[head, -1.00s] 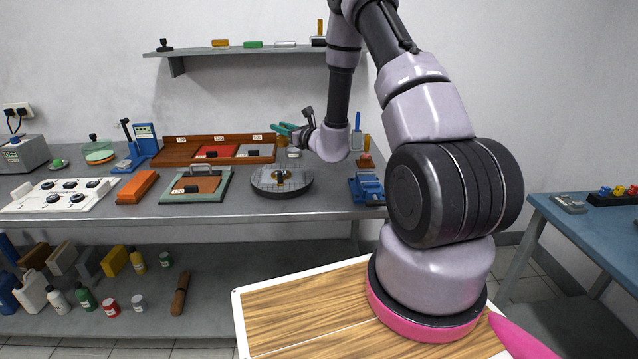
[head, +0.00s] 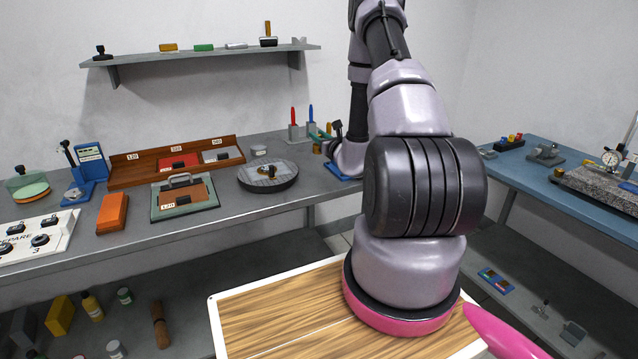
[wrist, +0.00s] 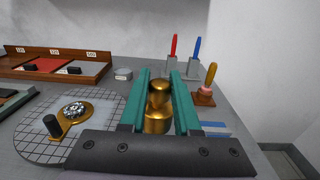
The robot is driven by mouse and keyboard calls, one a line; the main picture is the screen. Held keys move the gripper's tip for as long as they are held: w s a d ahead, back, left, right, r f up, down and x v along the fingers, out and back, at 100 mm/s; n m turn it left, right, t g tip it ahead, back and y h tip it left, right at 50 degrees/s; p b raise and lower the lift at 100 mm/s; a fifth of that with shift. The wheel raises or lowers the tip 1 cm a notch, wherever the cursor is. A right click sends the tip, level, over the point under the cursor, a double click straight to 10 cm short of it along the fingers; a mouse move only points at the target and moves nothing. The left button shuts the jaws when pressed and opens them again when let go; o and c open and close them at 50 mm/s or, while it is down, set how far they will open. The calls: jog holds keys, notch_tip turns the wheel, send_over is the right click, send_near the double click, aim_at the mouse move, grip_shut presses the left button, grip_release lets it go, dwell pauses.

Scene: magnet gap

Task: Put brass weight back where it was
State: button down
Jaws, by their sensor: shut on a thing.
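The brass weight (wrist: 157,112), a shiny gold knobbed cylinder, stands upright between the teal fingers of my gripper (wrist: 158,76) in the wrist view. My gripper is shut on it. In the head view my gripper (head: 320,137) is over the right end of the grey bench, right of the round gridded plate (head: 268,177). The weight (head: 317,148) shows there only as a small gold patch. Whether its base touches the bench is not clear.
Red- and blue-handled tools (wrist: 184,62) stand in grey holders behind the gripper, with an orange-handled tool (wrist: 208,84) to the right. The gridded plate (wrist: 35,142) carries a brass piece with a black knob (wrist: 52,126). A small grey round tin (wrist: 123,74) stands behind.

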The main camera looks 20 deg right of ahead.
jog(key=f, duration=0.5)
jog(key=shift+s+d+f, duration=0.1)
jog(key=shift+s+d, duration=0.05)
jog(key=shift+s, duration=0.05)
jog(key=shift+f, duration=2.4)
jog(key=shift+f, duration=0.15)
jog(key=c, duration=0.6)
grip_release()
